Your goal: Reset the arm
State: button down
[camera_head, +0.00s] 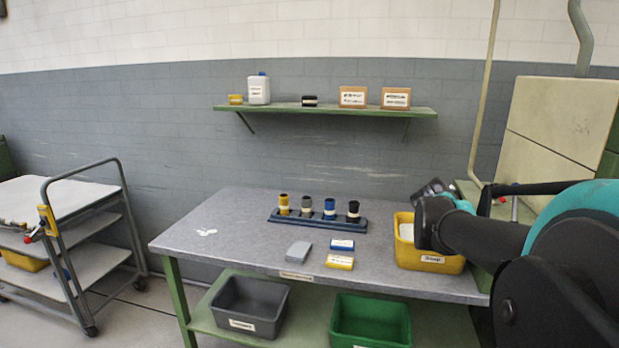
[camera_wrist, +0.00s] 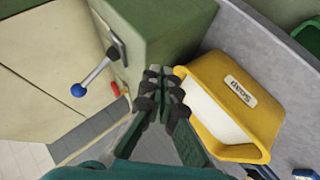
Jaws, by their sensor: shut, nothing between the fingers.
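My arm reaches in from the right in the head view, and its dark end is over the yellow bin at the table's right end. In the wrist view my gripper (camera_wrist: 162,90) is shut and empty, its fingertips together. It is just beside the yellow bin (camera_wrist: 268,125), above the gap between the bin and a green machine (camera_wrist: 170,40). The yellow bin (camera_head: 430,263) also shows in the head view, partly hidden by my arm. A white surface shows inside the bin.
On the grey table (camera_head: 220,235) stand a blue rack (camera_head: 320,222) of several cylinders and grey, blue and yellow blocks (camera_head: 340,262). A grey bin (camera_head: 248,308) and a green bin (camera_head: 370,322) are below. A shelf (camera_head: 330,110) hangs behind; a cart (camera_head: 70,240) stands left. A blue-knobbed lever (camera_wrist: 92,80) projects near my gripper.

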jog(key=s+a+f+y, duration=0.4)
jog(key=a+f, duration=0.6)
jog(key=a, duration=0.2)
jog(key=s+a+f+g+y, duration=0.1)
jog(key=s+a+f+y, duration=0.4)
jog(key=a+f, duration=0.6)
jog(key=shift+a+f+n, duration=0.25)
jog(key=shift+a+n, duration=0.1)
jog(key=shift+n, duration=0.05)
